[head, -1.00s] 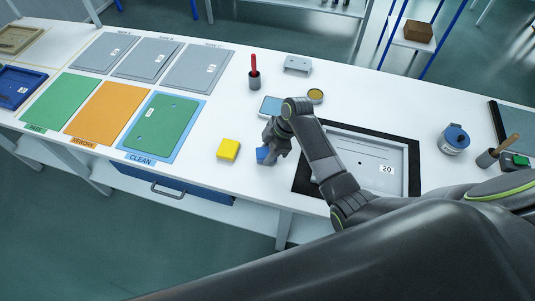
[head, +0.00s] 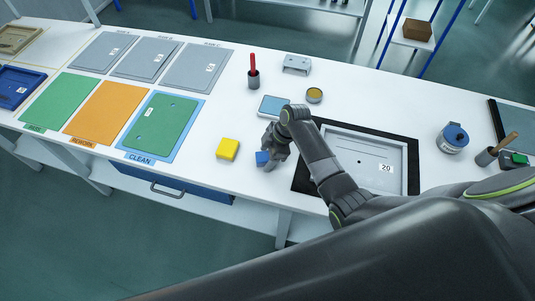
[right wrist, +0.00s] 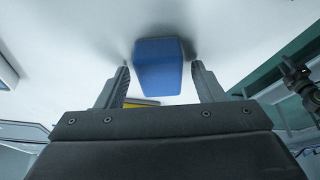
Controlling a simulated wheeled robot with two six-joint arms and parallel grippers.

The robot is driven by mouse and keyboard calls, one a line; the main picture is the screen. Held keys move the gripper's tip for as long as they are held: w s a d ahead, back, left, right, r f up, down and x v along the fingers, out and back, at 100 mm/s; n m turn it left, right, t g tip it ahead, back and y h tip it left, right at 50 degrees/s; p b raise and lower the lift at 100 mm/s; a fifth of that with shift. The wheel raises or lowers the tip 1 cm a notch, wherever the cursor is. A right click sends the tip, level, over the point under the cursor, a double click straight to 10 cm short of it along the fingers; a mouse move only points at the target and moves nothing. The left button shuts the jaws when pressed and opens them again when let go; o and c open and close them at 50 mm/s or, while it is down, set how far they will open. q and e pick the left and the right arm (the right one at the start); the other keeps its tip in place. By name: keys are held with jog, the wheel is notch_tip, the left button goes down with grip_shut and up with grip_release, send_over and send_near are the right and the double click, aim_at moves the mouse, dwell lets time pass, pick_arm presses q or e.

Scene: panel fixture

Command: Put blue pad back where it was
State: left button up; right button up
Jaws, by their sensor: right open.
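The blue pad (head: 262,158) is on the white bench, just right of the yellow block (head: 228,148). In the right wrist view the blue pad (right wrist: 158,65) lies ahead of my right gripper (right wrist: 160,78), between the lines of its two fingers, with a gap on each side. The fingers are spread and not closed on it. In the head view my right gripper (head: 272,155) is low over the bench at the pad and hides part of it. My left gripper is not in view.
A black-framed fixture (head: 408,160) is to the right. The CLEAN mat (head: 137,155) with a green panel is left. Bare bench lies around the pad.

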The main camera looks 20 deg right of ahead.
jog(key=shift+r, duration=0.1)
jog(key=shift+r, duration=0.15)
jog(key=v, duration=1.2)
jog(key=shift+b, duration=0.4)
